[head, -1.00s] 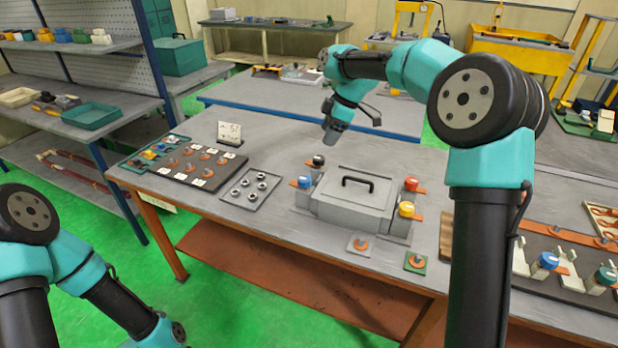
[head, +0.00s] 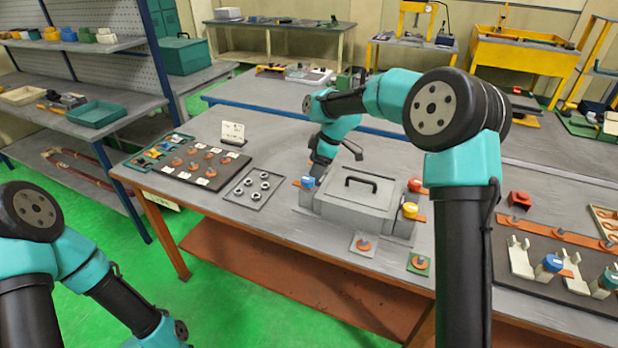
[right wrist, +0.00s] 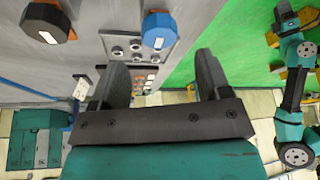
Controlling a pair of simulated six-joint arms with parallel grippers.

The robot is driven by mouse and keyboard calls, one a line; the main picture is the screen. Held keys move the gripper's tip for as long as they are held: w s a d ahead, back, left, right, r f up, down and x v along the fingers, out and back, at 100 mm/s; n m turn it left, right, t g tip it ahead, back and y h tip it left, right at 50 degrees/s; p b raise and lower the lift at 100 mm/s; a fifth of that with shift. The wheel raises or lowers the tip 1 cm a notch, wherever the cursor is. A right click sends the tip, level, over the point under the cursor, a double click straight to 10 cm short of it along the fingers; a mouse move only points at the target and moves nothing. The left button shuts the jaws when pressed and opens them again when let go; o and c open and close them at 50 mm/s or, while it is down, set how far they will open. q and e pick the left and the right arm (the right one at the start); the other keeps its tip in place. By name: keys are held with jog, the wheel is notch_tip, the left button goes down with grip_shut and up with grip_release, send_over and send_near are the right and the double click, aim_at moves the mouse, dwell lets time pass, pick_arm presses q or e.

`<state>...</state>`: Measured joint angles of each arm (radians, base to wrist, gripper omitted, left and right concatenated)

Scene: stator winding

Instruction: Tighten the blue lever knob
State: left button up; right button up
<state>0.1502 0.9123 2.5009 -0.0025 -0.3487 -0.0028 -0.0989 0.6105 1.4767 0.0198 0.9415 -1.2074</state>
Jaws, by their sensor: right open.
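The blue lever knob (head: 307,182) sits on an orange lever at the left side of the grey lidded box (head: 352,206). My right gripper (head: 319,170) hangs just behind the blue knob in the head view, mostly hidden by its own wrist. In the right wrist view the open, empty right fingers (right wrist: 160,78) point toward the blue knob (right wrist: 158,32), which appears beyond the tips and between their lines, apart from both. A black knob (right wrist: 47,20) shows at upper left there. My left arm is at lower left in the head view; its gripper is out of view.
Red (head: 415,185) and yellow (head: 410,210) knobs stand at the box's right side. A tray of metal rings (head: 252,187) lies left of the box. The box lid has a raised black handle (head: 374,183). Small plates with orange discs lie in front.

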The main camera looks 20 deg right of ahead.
aim_at(308, 179)
jog(key=x, duration=0.6)
jog(key=shift+r, duration=0.1)
jog(key=c, duration=0.9)
